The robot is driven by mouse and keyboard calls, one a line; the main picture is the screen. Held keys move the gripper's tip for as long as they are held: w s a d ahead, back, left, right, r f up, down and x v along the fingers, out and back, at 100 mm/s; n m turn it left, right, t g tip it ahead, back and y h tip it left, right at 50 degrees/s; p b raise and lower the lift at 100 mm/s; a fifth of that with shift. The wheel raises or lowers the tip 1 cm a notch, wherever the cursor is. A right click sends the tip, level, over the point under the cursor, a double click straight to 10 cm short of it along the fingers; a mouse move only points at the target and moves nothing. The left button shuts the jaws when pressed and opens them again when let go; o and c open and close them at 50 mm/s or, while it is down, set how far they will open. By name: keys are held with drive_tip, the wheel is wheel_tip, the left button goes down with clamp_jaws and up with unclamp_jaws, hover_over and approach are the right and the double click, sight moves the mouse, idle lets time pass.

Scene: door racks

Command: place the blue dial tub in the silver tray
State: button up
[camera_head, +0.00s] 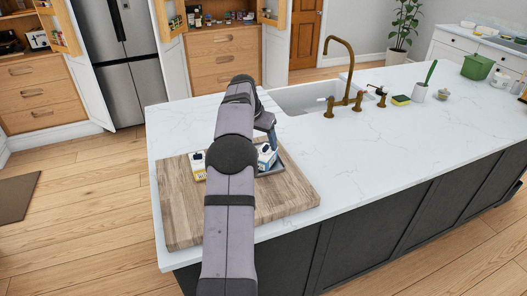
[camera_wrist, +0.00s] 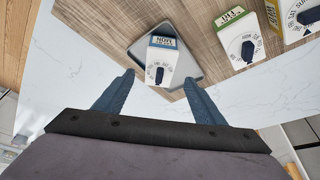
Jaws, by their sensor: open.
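The blue dial tub (camera_wrist: 163,62) is white with a blue-edged label and a dark dial. In the wrist view it appears to stand inside the silver tray (camera_wrist: 138,48), away from the tray's walls on the left. In the head view the tub (camera_head: 266,158) and the tray (camera_head: 277,169) show partly behind my arm. My gripper (camera_wrist: 160,80) is open, with its two blue fingers apart and the tub's dial end seen between and just beyond the fingertips. I cannot tell whether a finger touches the tub.
A green-labelled dial tub (camera_wrist: 240,42) and a yellow-labelled one (camera_wrist: 299,20) stand right of the tray in the wrist view. All are on a wooden board (camera_head: 180,222) on the white island. The sink (camera_head: 305,98) and brass tap (camera_head: 346,70) lie behind.

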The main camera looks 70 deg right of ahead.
drive_tip(key=shift+v, duration=1.6)
drive_tip(key=w+a+f+n+t+y, duration=0.15)
drive_tip(key=w+a+n, duration=0.35)
drive_tip(key=w+a, duration=0.75)
drive_tip(key=w+a+f+n+y, duration=0.1)
drive_tip(key=w+a+n, duration=0.1)
drive_tip(key=a, duration=0.7)
drive_tip(key=w+a+f+n, duration=0.2)
drive_tip(key=a, duration=0.8)
drive_tip(key=s+a+f+n+y, duration=0.1)
drive_tip(key=s+a+f+n, duration=0.15)
drive_tip(key=a, duration=0.55)
drive_tip(key=s+a+f+n, duration=0.1)
drive_tip(key=s+a+n, duration=0.15)
drive_tip(key=a, duration=0.55)
drive_tip(key=s+a+f+n+g+y, duration=0.1)
drive_tip(key=s+a+f+n, duration=0.3)
drive_tip(key=s+a, duration=0.7)
drive_tip(key=shift+f+n, duration=0.15)
drive_tip(key=shift+n, duration=0.25)
